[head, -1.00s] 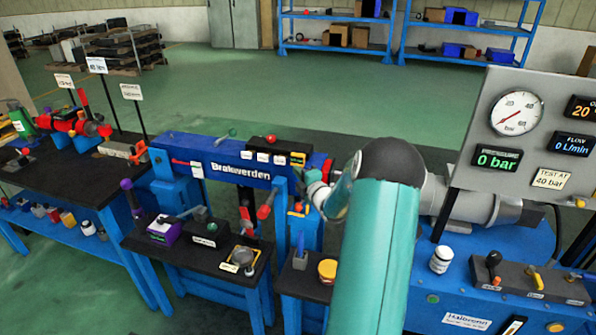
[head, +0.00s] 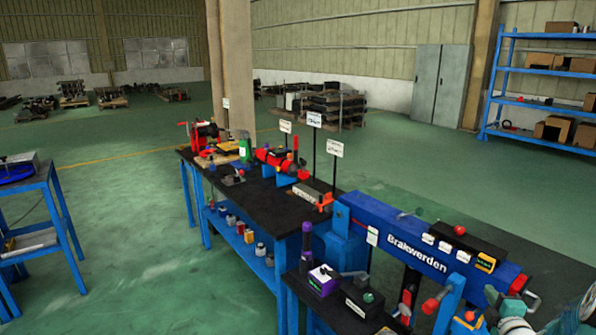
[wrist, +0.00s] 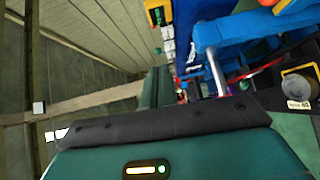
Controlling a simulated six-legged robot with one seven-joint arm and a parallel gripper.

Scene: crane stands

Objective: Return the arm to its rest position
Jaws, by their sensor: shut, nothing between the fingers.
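My gripper (head: 508,298) is small and partly hidden there, in front of the right end of the blue Brakwerden beam (head: 400,240). It is shut and empty. In the wrist view my teal housing (wrist: 160,155) with a dark edge and a lit strip fills the bottom; the fingertips cannot be made out there.
A black-topped bench (head: 255,195) with red devices and signs stands left of the beam. Small stands with a purple box (head: 322,280) are in front. A blue shelf (head: 545,100) is at the back right. Green floor (head: 130,220) is open on the left.

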